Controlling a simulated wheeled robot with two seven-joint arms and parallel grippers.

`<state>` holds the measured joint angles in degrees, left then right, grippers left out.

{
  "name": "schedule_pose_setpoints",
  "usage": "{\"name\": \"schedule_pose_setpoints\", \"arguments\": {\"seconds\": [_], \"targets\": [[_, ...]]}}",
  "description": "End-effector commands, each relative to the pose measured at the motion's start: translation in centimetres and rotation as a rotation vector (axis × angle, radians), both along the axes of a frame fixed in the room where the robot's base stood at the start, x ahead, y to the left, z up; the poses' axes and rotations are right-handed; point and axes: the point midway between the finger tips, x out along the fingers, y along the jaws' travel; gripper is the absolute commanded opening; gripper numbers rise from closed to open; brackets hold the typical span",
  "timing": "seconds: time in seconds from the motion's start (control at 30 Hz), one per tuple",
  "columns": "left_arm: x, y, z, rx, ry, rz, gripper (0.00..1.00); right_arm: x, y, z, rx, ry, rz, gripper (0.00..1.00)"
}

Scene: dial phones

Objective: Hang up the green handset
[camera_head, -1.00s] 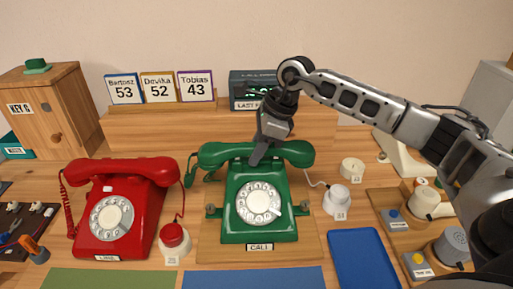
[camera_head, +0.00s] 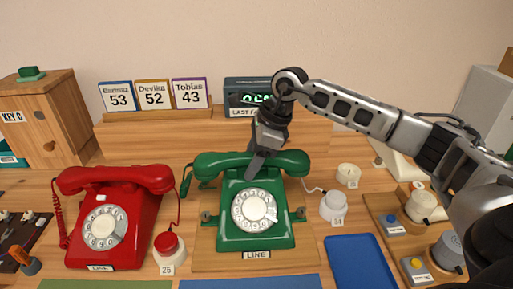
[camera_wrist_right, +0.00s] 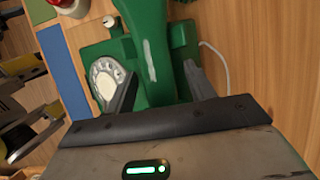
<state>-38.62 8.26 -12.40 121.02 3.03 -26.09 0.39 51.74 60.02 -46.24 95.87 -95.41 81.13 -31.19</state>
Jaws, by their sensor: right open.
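The green handset (camera_head: 290,162) lies level across the cradle of the green dial phone (camera_head: 230,236). Its grip also shows in the right wrist view (camera_wrist_right: 146,35), running up between the fingers. My right gripper (camera_head: 255,166) comes down from above onto the middle of the handset. In the right wrist view its open fingers (camera_wrist_right: 160,72) stand on either side of the handset, with a gap at least on the right side. The plate below the green phone reads LINE. My left gripper is not clearly in view.
A red phone (camera_head: 108,230) with its handset on stands to the left. A red button (camera_head: 167,244) is between the phones, a white button (camera_head: 334,206) to the right. A blue tray (camera_head: 358,262) and a board with knobs (camera_head: 385,205) lie at the right.

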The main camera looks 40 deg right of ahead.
Motion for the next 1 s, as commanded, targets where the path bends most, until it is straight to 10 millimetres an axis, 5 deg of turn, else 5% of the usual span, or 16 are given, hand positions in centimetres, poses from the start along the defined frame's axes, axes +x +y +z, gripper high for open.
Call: {"name": "schedule_pose_setpoints", "arguments": {"seconds": [0.13,0.7,1.0], "targets": [[-0.1,-0.3,0.9,-0.031,-0.003,0.005,0.36,0.0,0.0,0.0,0.0,0.0,0.0,0.54],[0.0,-0.4,1.3,-0.041,-0.011,0.008,0.36,-2.6,-4.4,12.3,0.001,-0.006,-0.001,0.54],[0.2,-0.3,1.3,-0.037,-0.013,0.009,0.36,-3.2,-5.3,14.7,0.001,-0.002,0.0,0.54]]}}
